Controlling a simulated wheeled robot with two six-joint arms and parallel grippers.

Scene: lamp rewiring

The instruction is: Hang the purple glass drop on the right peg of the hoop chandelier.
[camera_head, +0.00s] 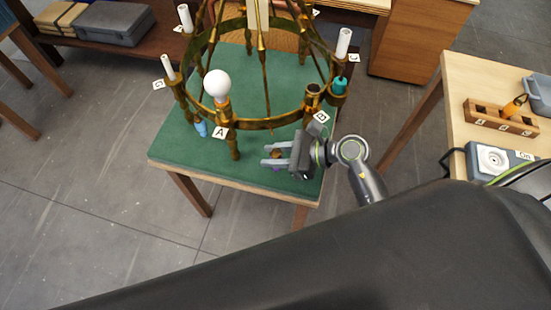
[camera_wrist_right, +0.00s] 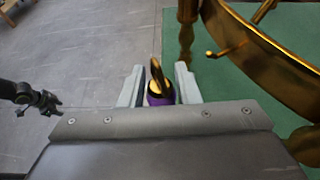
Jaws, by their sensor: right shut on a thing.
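The purple glass drop (camera_wrist_right: 160,99) has a gold cap and loop pointing up and sits between the fingers of my right gripper (camera_wrist_right: 158,75). In the head view my right gripper (camera_head: 267,155) is shut on it, in front of the hoop chandelier (camera_head: 262,124), below the B tag; the drop is mostly hidden there. In the right wrist view a short gold peg (camera_wrist_right: 226,51) with a rounded tip sticks out from the hoop, ahead and right of the drop, apart from it. My left gripper (camera_wrist_right: 43,102) is small at the left of that view; its jaws are unclear.
The chandelier stands on a green-topped table (camera_head: 172,151), with a white bulb (camera_head: 217,84), candle sleeves and a light blue drop (camera_head: 201,129). A side table (camera_head: 458,75) at right holds a wooden block (camera_head: 500,115) and a switch box (camera_head: 492,161).

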